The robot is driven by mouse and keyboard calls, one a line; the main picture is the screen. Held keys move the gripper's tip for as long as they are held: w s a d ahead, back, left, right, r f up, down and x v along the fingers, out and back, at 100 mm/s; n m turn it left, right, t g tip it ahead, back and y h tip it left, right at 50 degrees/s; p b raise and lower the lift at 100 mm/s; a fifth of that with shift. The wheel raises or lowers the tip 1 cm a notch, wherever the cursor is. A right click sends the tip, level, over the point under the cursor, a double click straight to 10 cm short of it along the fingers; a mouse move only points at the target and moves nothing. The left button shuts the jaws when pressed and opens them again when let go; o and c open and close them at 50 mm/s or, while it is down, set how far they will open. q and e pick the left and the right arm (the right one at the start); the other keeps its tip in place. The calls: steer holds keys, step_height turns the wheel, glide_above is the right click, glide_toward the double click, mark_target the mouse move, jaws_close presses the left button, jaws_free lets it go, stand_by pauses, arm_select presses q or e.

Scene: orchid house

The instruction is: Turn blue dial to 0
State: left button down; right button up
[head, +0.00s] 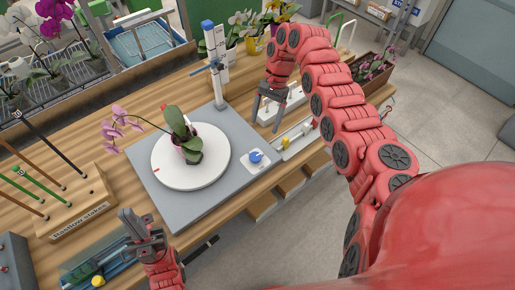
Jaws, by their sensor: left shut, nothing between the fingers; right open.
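The blue dial (256,156) sits on a small white plate at the right corner of a grey base board (186,214). Its markings are too small to read. A white round turntable (167,181) on the same board carries a potted orchid (187,140) with pink flowers. My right gripper (258,112) is open, above and behind the dial, near the white post, and touches nothing that I can make out. My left gripper (127,214) is shut and empty at the front left, apart from the board.
A white post with blue parts (215,66) stands at the board's back edge. A wooden block (75,207) with several stakes stands at left. A tray with a yellow knob (285,142) lies right of the dial. Flower pots (255,46) stand behind.

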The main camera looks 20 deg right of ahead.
mark_target(255, 156)
steer(key=p+x, duration=0.2)
steer(key=x, duration=1)
steer(key=shift+a+f, duration=0.15)
steer(key=shift+f, duration=0.1)
